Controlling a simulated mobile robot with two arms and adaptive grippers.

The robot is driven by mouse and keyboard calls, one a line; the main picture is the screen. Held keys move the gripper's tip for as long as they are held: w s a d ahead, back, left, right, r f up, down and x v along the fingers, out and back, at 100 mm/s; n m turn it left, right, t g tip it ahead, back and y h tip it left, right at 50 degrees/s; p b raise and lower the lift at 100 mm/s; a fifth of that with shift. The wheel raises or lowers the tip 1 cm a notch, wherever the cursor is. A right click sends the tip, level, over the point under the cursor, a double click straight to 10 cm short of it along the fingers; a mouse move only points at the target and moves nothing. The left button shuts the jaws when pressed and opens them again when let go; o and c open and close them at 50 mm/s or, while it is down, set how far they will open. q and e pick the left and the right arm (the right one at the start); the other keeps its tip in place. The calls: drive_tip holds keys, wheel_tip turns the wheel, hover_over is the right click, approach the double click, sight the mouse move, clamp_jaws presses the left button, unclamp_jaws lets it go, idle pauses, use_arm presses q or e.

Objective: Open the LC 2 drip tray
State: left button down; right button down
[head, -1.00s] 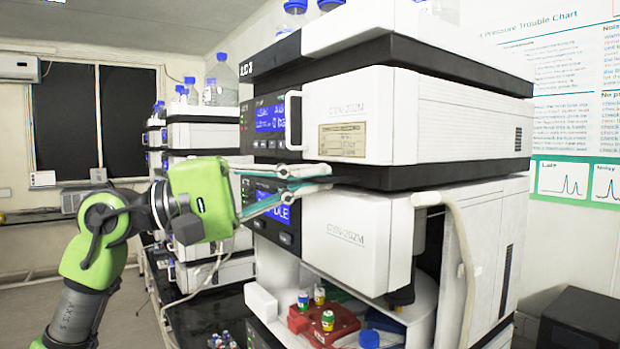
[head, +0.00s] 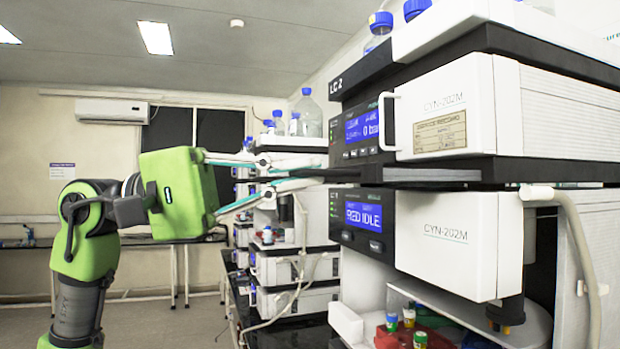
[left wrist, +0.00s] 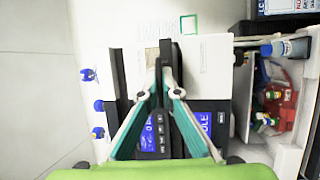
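The LC 2 module (head: 455,110) is the upper white unit, with an LC 2 label and a blue display. Its drip tray (head: 345,173) is a thin dark slab below it, sticking out past the front at left. How far out it is is hard to tell. My left gripper (head: 318,172) has its teal fingers above and below the tray's front part and appears closed on it. In the left wrist view the fingers (left wrist: 165,85) converge on a dark strip between the two modules. My right gripper is not in view.
The lower module (head: 450,235) has a display and a pale hose (head: 575,235) at right. Small capped vials (head: 408,318) stand below it. Blue-capped bottles (head: 380,28) sit on top. Another instrument stack (head: 290,230) stands behind my gripper. The floor at left is clear.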

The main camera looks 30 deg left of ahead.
use_arm(q)
drive_tip(key=c, duration=2.5)
unclamp_jaws()
drive_tip(key=shift+c, duration=0.2)
drive_tip(key=v, duration=1.2)
